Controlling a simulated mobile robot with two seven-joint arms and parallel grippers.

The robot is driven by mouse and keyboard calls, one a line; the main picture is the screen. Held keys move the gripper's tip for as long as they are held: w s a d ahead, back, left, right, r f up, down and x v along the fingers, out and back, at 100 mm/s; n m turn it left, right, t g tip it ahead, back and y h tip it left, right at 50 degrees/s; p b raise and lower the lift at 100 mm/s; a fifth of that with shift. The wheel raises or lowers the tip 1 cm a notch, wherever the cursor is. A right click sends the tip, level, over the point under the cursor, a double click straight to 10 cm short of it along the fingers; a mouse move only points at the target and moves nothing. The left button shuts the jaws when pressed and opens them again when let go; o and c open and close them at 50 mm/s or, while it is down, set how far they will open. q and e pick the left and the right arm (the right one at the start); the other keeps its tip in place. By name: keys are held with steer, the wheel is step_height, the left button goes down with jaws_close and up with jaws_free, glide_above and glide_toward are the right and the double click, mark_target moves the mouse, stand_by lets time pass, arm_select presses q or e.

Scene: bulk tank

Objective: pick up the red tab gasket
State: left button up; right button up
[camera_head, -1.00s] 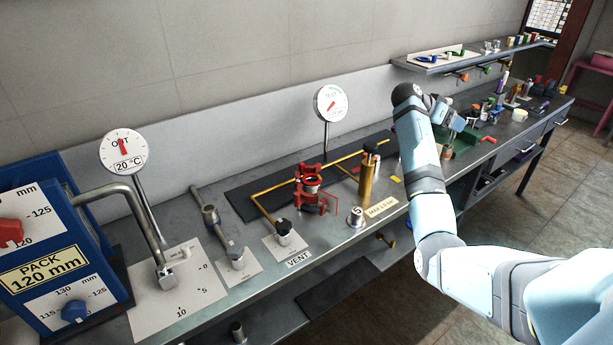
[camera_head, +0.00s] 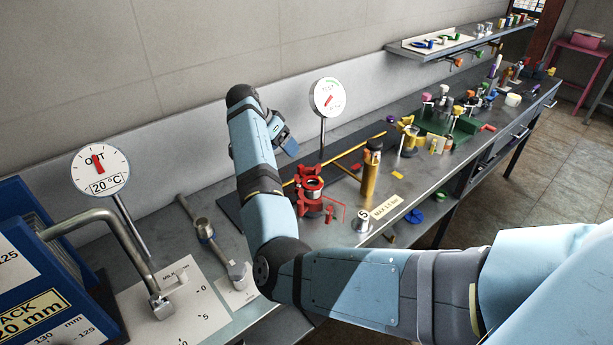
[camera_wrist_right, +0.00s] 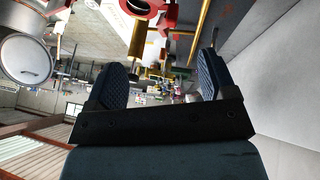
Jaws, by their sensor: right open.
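I cannot pick out a red tab gasket with certainty. A red clamp-like fitting (camera_head: 310,192) stands on the bench around a metal pipe piece, with a thin red outline (camera_head: 336,212) beside it. Red parts also show at the top of the right wrist view (camera_wrist_right: 150,12). My right gripper (camera_head: 284,142) is above the back of the bench, up and left of the red fitting and apart from it. In the right wrist view its two dark fingers (camera_wrist_right: 162,78) are spread with nothing between them. My left gripper is not in view.
A brass cylinder (camera_head: 371,172) and a gauge on a post (camera_head: 328,98) stand close by. A second dial (camera_head: 100,170) and a blue cabinet (camera_head: 35,265) are at the left. A green tray (camera_head: 440,125) with several parts lies farther right. A shelf (camera_head: 440,45) hangs behind.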

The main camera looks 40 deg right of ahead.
mark_target(301, 168)
steer(key=x, duration=0.3)
steer(key=p+x, duration=0.1)
steer(key=x, duration=0.7)
steer(key=shift+w+d+f+p, duration=0.2)
steer(key=shift+w+f+p, duration=0.05)
steer(key=shift+w+p, duration=0.1)
steer(key=shift+a, duration=0.1)
steer(key=c, duration=1)
steer(key=shift+f, duration=0.1)
steer(key=shift+c, duration=1.4)
